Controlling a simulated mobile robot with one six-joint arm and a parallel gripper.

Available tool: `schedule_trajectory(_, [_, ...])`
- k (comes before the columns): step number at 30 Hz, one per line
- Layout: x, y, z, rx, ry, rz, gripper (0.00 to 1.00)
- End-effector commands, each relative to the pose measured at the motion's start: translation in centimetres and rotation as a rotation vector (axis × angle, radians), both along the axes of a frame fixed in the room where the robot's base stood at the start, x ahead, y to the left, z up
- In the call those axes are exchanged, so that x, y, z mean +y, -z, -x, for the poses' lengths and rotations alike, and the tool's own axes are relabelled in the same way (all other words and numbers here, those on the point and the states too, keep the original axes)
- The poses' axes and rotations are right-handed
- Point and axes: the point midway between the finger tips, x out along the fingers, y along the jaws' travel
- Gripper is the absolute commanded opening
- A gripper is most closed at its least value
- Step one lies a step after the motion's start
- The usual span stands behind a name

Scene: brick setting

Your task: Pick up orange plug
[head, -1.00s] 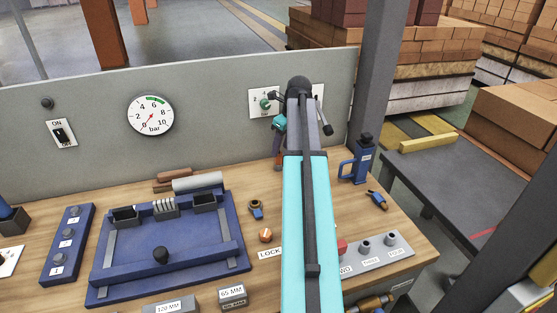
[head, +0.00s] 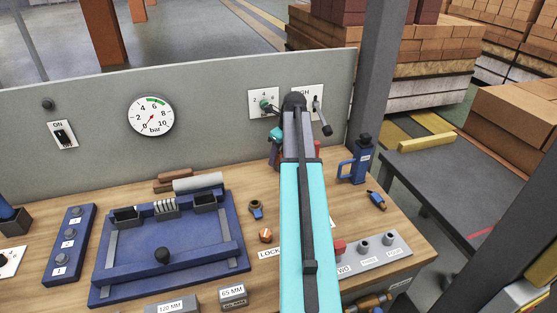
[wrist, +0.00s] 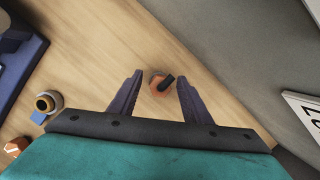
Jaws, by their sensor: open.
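In the wrist view, a small orange piece with a black stub, which looks like the orange plug (wrist: 158,88), is on the wooden tabletop. My gripper (wrist: 160,77) is open, with one dark finger on each side of it in the picture; both fingers look apart from it. How high the fingers are above it is unclear. In the head view my arm hides most of this spot, and my gripper (head: 274,154) shows only partly near the back panel. A second orange piece (head: 265,236), faceted, lies by the LOCK label; it also shows at the wrist view's lower left (wrist: 14,147).
The grey back panel (head: 215,115) stands close behind my gripper. A blue fixture tray (head: 235,262) lies left, with a brass-and-blue fitting (head: 256,208) between. A blue bottle-like tool (head: 361,163) and a grey button block (head: 388,248) are right of my arm.

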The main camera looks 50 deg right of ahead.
Motion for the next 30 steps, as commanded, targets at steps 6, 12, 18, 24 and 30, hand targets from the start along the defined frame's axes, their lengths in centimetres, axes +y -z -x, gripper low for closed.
schedule_trajectory(6, [0.03,-0.01,-0.01,0.000,0.000,0.000,0.44])
schedule_trajectory(12, [0.04,-0.02,-0.02,0.000,-0.001,0.000,0.20])
schedule_trajectory(18, [0.06,-0.04,-0.05,0.000,-0.001,-0.001,0.00])
schedule_trajectory(24, [0.07,-0.05,-0.05,0.000,-0.001,-0.001,0.00])
schedule_trajectory(30, [0.07,-0.46,-0.08,0.000,-0.001,-0.001,0.00])
